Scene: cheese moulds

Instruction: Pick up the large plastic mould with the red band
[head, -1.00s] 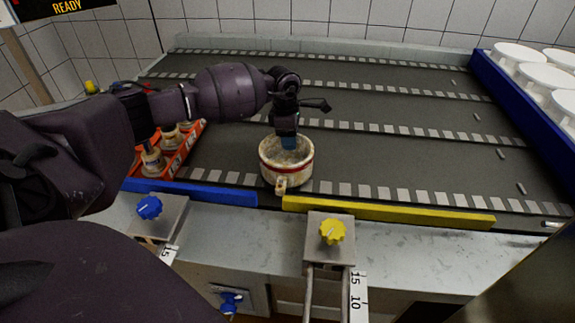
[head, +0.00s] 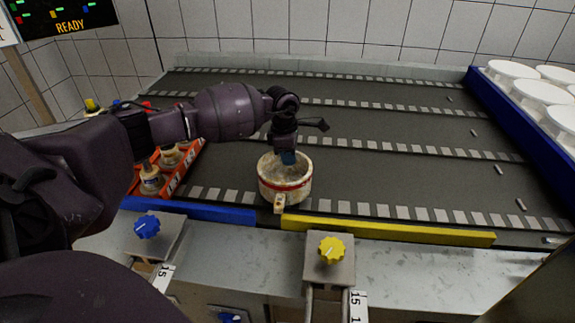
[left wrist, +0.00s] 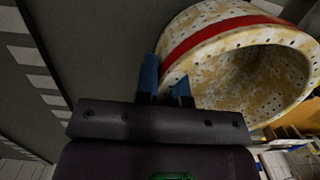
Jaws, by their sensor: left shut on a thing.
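The large mould (head: 285,190) is a cream, stained, perforated round cup with a red band and a small spout-like lug at its front. It is upright at the near edge of the dark slatted belt. I cannot tell whether its base touches the belt. My left gripper (head: 287,157) comes down from above at its far rim and is shut on its wall. In the left wrist view the mould (left wrist: 215,55) shows its open mouth and red band, with its wall at the blue fingertips (left wrist: 166,82). My right gripper is not in view.
An orange crate (head: 183,172) with small moulds stands left. Blue (head: 190,212) and yellow (head: 390,230) rails line the belt's near edge, with a blue knob (head: 147,226) and a yellow knob (head: 331,249). White tubs (head: 540,92) stand behind a blue wall at right. The belt's middle is clear.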

